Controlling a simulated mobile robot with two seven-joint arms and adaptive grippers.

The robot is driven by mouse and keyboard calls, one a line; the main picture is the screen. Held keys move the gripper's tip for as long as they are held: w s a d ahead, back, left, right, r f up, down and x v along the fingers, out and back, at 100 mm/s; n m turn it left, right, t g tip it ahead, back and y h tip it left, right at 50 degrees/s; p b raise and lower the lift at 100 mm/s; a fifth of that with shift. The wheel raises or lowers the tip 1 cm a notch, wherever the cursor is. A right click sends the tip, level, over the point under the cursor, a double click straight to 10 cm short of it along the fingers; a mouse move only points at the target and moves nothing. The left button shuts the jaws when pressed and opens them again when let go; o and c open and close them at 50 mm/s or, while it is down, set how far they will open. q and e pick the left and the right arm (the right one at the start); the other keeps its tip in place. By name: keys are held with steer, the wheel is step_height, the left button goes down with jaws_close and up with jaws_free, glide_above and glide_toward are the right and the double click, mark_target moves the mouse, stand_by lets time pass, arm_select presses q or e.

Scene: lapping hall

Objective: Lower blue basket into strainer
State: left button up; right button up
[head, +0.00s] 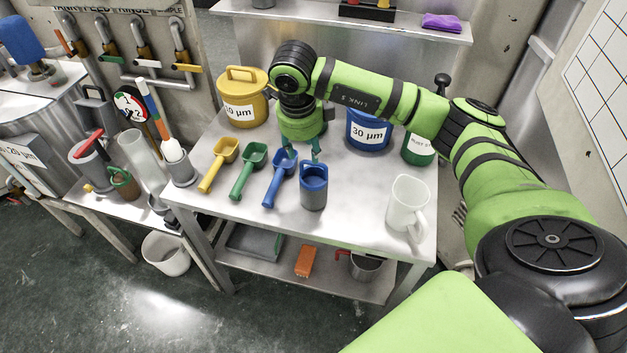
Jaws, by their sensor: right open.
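A blue basket (314,174) with a raised upright piece shows at the top of a grey cylinder (313,199) on the steel table. The grey part may be the strainer or the basket's own lower wall; I cannot tell which. My right gripper (303,150) points down just behind and above the blue rim, its green fingers apart. I see nothing between them, and contact with the basket cannot be made out. My left gripper is not in view.
Yellow (221,160), green (250,168) and blue (281,176) scoops lie left of the basket. Yellow (242,112) and blue (367,138) labelled tubs stand behind. A clear pitcher (407,207) stands right. The table's front strip is clear.

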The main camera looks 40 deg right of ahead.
mark_target(307, 163)
steer(key=p+x, duration=0.1)
steer(key=x, duration=0.2)
steer(key=p+x, duration=0.1)
steer(key=x, duration=0.1)
steer(key=shift+s+f+p, duration=0.25)
steer(key=shift+s+p, duration=0.1)
steer(key=shift+s, duration=0.05)
steer(key=shift+w+f, duration=0.1)
steer(key=shift+f, duration=0.15)
jaws_close()
